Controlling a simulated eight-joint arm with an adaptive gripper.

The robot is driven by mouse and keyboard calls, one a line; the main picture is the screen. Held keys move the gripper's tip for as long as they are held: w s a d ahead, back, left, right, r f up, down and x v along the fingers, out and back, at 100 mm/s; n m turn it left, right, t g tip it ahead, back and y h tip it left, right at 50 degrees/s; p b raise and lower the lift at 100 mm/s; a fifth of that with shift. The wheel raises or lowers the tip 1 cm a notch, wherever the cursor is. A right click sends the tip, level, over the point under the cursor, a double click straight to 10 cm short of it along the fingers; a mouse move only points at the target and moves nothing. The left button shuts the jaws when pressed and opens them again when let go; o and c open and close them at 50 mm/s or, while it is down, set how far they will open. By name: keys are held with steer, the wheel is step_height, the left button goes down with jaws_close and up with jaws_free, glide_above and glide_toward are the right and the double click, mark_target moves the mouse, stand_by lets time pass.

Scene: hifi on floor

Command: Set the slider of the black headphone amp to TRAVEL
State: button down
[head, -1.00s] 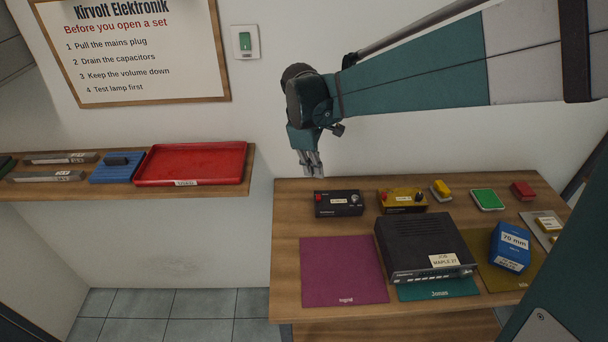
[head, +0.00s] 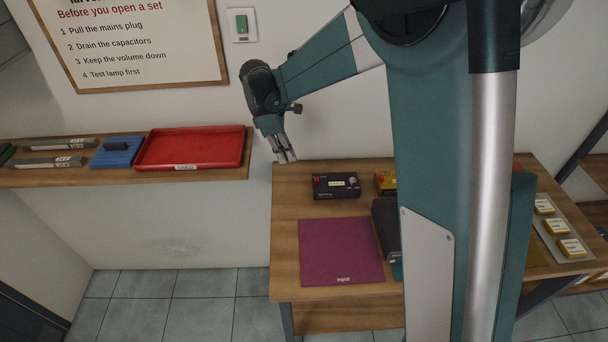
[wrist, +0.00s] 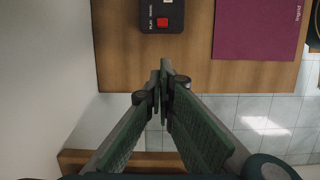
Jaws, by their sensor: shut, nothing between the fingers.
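The black headphone amp (head: 336,186) lies on the bench near its back left corner. In the wrist view the amp (wrist: 152,14) is cut off by the top edge. A red square cap (wrist: 162,22) shows on it beside the lettering PLAY and TRAVEL, level with PLAY; I take it for the slider. My gripper (head: 286,160) is shut and empty, up and to the left of the amp in the head view. In the wrist view its fingertips (wrist: 161,72) appear below the amp, over bare wood, and do not touch it.
A magenta mat (head: 340,250) lies in front of the amp. A shelf with a red tray (head: 190,148) is on the left.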

mark_target(317, 180)
steer(key=shift+w+a+f, duration=0.15)
steer(key=shift+a+f, duration=0.1)
steer(key=shift+f, duration=0.1)
stand_by(0.3)
steer(key=x, duration=0.9)
steer(key=shift+d+f+p, duration=0.15)
steer(key=shift+f+p, duration=0.15)
steer(key=shift+f, duration=0.1)
steer(key=d, duration=0.3)
steer(key=shift+d, duration=0.45)
